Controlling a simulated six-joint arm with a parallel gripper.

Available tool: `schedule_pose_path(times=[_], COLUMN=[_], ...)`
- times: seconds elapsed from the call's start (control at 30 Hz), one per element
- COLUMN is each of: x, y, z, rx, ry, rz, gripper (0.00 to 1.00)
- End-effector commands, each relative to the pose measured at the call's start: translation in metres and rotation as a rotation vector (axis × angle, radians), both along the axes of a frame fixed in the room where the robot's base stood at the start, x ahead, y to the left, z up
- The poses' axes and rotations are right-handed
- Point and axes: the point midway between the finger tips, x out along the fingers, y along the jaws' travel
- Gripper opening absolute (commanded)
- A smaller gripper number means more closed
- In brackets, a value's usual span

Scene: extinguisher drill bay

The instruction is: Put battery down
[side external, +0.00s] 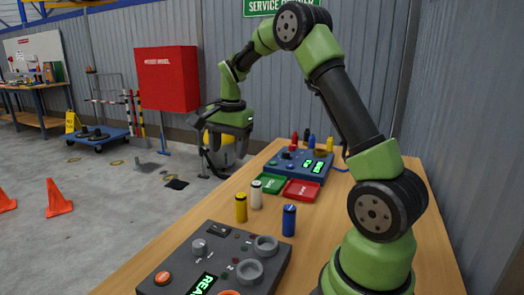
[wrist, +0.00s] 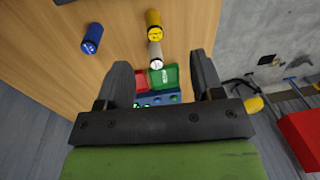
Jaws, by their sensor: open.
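Three batteries stand upright on the wooden table (side external: 335,225): a yellow one (side external: 241,208), a white one (side external: 256,195) and a blue one (side external: 289,220). In the wrist view, the yellow (wrist: 154,24) and white (wrist: 155,55) batteries are close together, and the blue one (wrist: 92,38) stands apart to the left. My gripper (side external: 225,152) is raised near the table's left edge, in the air. Its jaws (wrist: 160,68) are spread, with no battery held between them. The white battery shows beyond the fingertips, apart from them.
A green tray (side external: 268,184) and a red tray (side external: 301,190) lie before a blue console (side external: 290,166) with lit displays. A grey console (side external: 190,262) with round sockets fills the near table end. Table space around the blue battery is clear.

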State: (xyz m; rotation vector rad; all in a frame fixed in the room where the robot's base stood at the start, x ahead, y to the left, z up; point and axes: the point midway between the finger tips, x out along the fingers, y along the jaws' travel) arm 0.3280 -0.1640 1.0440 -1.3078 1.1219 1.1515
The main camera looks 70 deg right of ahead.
Motion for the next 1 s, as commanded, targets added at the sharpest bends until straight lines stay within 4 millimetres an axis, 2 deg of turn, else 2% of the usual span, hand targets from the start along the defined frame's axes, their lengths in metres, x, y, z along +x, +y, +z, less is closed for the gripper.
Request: schedule_pose_path(times=[0.03,0.2,0.33,0.5,0.6,0.7,0.83,1.0], x=[-0.006,-0.041,-0.080,-0.135,-0.159,-0.175,-0.184,-0.185], y=[0.022,0.085,0.127,0.167,0.180,0.188,0.191,0.192], z=[0.023,0.075,0.098,0.106,0.102,0.097,0.093,0.092], rx=[-0.016,-0.069,-0.115,-0.182,-0.216,-0.238,-0.255,-0.256], ry=[-0.045,-0.179,-0.286,-0.419,-0.481,-0.522,-0.548,-0.549], rz=[0.090,0.388,0.609,0.872,0.988,1.065,1.110,1.117], gripper=[0.61,0.61,0.61,0.61,0.61,0.61,0.61,0.61])
